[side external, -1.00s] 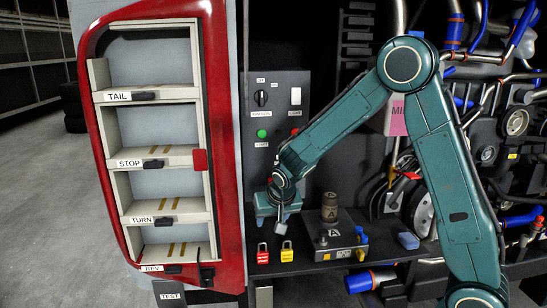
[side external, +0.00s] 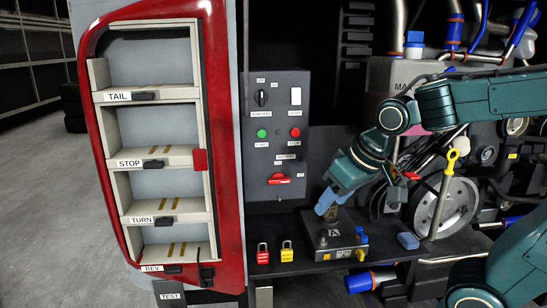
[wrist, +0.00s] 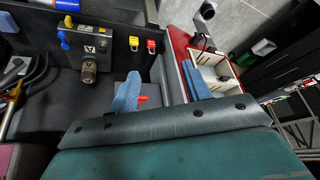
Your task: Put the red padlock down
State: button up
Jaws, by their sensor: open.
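The red padlock (side external: 263,257) is on the front of the dark bench, left of the yellow padlock (side external: 287,255). The red padlock also shows in the wrist view (wrist: 151,46), next to the yellow one (wrist: 134,44). My gripper (side external: 328,204) is above and to the right of the padlocks in the side view, apart from both. In the wrist view its two blue fingers are spread wide with nothing between them (wrist: 160,88). In the side view a finger partly hides a brown cylinder (side external: 333,214).
The brown cylinder stands on a grey block (side external: 335,240) on the bench and shows in the wrist view (wrist: 88,68). A control panel (side external: 276,150) with a red rotary handle (side external: 279,179) rises behind. A red-framed shelf unit (side external: 225,150) stands at left. Hoses crowd the right.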

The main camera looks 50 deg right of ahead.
jog(key=s+a+n, duration=0.1)
jog(key=s+n, duration=0.1)
jog(key=s, duration=0.6)
jog(key=shift+s+a+r+y, duration=0.3)
jog(key=shift+s+a+r, duration=0.05)
jog(key=shift+s+r, duration=0.05)
